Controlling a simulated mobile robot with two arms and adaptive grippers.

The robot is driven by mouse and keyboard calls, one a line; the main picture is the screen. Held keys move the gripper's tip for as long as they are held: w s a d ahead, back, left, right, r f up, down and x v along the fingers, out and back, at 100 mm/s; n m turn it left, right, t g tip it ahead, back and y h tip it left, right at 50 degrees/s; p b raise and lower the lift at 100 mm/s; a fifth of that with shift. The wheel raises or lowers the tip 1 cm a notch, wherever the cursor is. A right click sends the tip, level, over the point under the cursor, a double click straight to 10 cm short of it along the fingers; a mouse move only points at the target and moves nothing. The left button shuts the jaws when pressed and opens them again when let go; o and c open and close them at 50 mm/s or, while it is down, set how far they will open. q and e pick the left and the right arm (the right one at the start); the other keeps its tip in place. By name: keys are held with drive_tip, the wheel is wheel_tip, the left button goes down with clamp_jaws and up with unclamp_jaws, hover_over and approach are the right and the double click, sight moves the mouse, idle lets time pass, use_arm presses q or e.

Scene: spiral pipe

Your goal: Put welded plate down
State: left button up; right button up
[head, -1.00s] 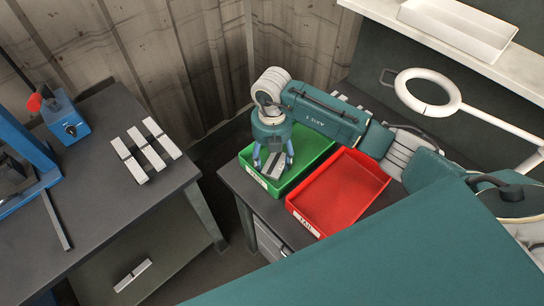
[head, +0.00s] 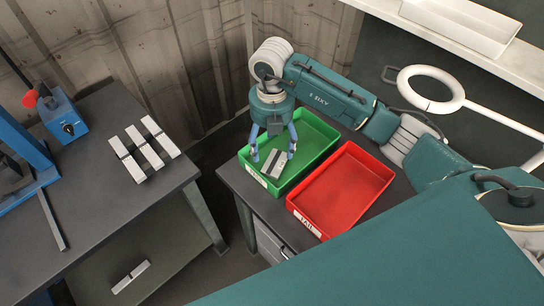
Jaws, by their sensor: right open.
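A welded plate (head: 273,162), light grey with a dark band across it, lies tilted in the front part of the green tray (head: 325,152). My right gripper (head: 272,157) is above the green tray with its fingers spread on either side of the plate, apart from it. Several more welded plates (head: 142,152) lie in a row on the left table, and one (head: 131,277) lies on the shelf below it. My left gripper is not in view.
A red tray (head: 341,190) marked FAIL stands empty to the right of the green tray on the dark workbench (head: 233,182). A blue machine (head: 62,118) stands on the left table. A white ring lamp (head: 430,89) and a shelf with a white tray (head: 460,25) are at the upper right.

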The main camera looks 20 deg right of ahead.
sight(272, 161)
wheel_tip(272, 161, up, 6)
drive_tip(key=shift+r+b, duration=0.15)
drive_tip(key=shift+b, duration=0.3)
